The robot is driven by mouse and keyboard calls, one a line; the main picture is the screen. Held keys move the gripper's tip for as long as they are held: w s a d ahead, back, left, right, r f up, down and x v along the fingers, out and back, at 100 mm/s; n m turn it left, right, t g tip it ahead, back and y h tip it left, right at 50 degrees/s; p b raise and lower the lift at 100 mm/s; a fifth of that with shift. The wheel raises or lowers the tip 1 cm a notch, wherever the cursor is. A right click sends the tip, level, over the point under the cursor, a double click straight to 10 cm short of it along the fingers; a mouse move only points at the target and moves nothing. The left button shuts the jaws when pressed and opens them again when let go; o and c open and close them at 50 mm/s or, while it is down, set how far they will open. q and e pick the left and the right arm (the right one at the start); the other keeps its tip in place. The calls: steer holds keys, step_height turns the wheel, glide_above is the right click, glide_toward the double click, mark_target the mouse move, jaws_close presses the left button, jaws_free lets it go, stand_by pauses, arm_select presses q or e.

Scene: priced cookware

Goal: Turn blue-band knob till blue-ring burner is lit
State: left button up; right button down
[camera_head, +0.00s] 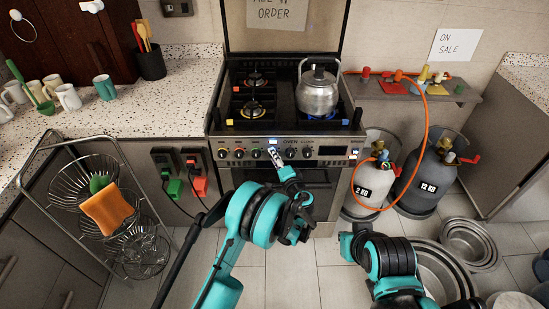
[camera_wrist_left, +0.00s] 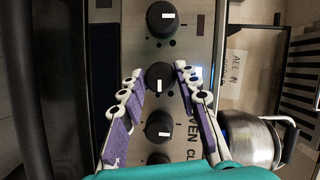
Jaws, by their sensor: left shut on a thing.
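The knob with the blue band (camera_wrist_left: 158,80) is black with a white pointer mark, on the stove's front panel; a blue patch shows beside it. In the head view the blue mark (camera_head: 272,142) sits above my left gripper (camera_head: 279,160). My left gripper (camera_wrist_left: 160,75) has its two purple-padded fingers on either side of this knob, tips closed against it. The front right burner lies under a steel kettle (camera_head: 318,92); blue shows at its base (camera_head: 318,116), flame or ring, I cannot tell which. A blue tag (camera_head: 345,122) marks that corner.
Other knobs (camera_head: 239,153) line the panel close on both sides. Two left burners (camera_head: 254,108) are bare. Gas bottles (camera_head: 420,178) with an orange hose stand right of the stove. A wire rack (camera_head: 75,190) stands left. My right arm (camera_head: 390,260) is low, by metal pots (camera_head: 470,243).

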arm_select(q)
steer(key=shift+f+m+t, duration=0.1)
steer(key=shift+m+t, duration=0.3)
steer(key=shift+m, duration=0.5)
steer(key=shift+y, duration=0.3)
steer(key=o, duration=0.9)
steer(key=shift+s+d, duration=0.1)
steer(key=shift+s, duration=0.05)
steer(key=v, duration=1.1)
steer(key=shift+s, duration=0.4)
